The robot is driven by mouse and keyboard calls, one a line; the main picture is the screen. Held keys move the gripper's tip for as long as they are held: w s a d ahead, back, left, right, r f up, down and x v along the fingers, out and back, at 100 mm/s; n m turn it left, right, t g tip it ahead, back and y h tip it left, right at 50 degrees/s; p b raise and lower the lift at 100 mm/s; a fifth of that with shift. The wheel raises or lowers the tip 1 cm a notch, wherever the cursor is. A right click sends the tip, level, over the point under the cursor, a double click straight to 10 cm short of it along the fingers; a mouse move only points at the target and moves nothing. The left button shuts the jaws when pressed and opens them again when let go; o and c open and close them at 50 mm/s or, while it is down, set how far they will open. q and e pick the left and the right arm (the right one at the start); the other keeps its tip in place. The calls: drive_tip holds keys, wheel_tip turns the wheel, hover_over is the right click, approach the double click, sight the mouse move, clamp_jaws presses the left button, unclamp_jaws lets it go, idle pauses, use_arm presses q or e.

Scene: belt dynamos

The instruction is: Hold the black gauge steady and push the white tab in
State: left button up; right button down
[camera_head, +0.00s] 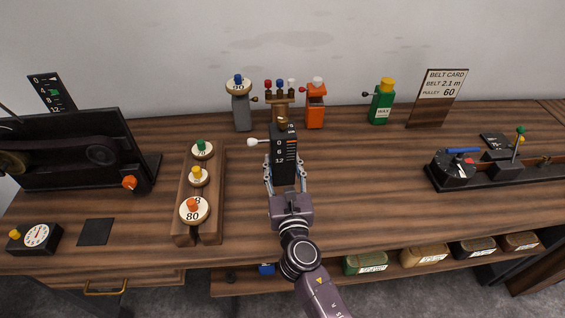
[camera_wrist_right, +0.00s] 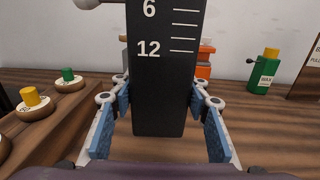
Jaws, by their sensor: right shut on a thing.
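The black gauge (camera_head: 284,163) stands upright near the middle of the bench, with white marks 0, 6 and 12 on its face. It also shows close up in the right wrist view (camera_wrist_right: 160,90), its top cut off. The white tab (camera_head: 253,142) sticks out from the gauge's upper left side; part of it shows at the top edge of the wrist view (camera_wrist_right: 88,3). My right gripper (camera_head: 285,182) is shut on the gauge's lower part, one blue-padded finger on each side. My left gripper is in neither view.
A wooden rack (camera_head: 183,222) with several numbered pulleys stands left of the gauge. Behind are a grey post (camera_head: 241,113), an orange holder (camera_head: 315,112) and a green wax bottle (camera_head: 381,106). A black machine (camera_head: 70,155) stands far left.

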drive_tip(key=shift+f+b, duration=4.55)
drive_tip(key=shift+f, duration=0.7)
drive_tip(key=shift+f, duration=0.1)
drive_tip(key=shift+a+f+b, duration=0.1)
drive_tip(key=shift+f+b, duration=0.2)
drive_tip(key=shift+b, duration=0.05)
drive_tip(key=shift+f, duration=0.15)
